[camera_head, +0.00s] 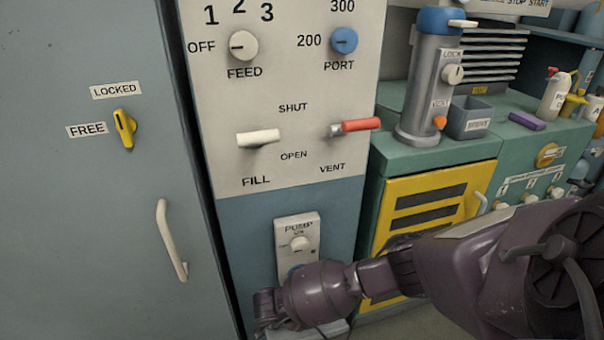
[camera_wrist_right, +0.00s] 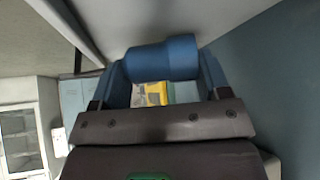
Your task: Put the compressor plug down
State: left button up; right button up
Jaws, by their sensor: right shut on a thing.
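The compressor plug, a blue stepped cylinder (camera_wrist_right: 172,58), lies between the two fingers of my right gripper (camera_wrist_right: 163,68) in the right wrist view. The fingers are shut on it from both sides. In the head view my right arm reaches in from the right, and the right gripper (camera_head: 268,312) is low in front of the blue lower panel, below the pump switch (camera_head: 299,244). The plug cannot be made out clearly there, as the wrist hides that area. In the wrist view the plug is close to a pale surface above it. My left gripper is not in view.
A grey cabinet door with a white handle (camera_head: 170,240) stands at the left. The FILL lever (camera_head: 258,138) and red VENT lever (camera_head: 358,126) stick out above my arm. A green bench (camera_head: 440,152) at the right carries a cylinder (camera_head: 428,90) and a grey bin (camera_head: 468,118).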

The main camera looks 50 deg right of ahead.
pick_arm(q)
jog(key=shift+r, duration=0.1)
pick_arm(e)
jog(key=shift+f, duration=0.15)
jog(key=o, duration=0.7)
jog(key=shift+r, duration=0.6)
pick_arm(q)
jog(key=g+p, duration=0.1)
jog(key=p, duration=0.3)
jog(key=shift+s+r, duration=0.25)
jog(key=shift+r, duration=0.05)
pick_arm(e)
jog(key=v, duration=1.2)
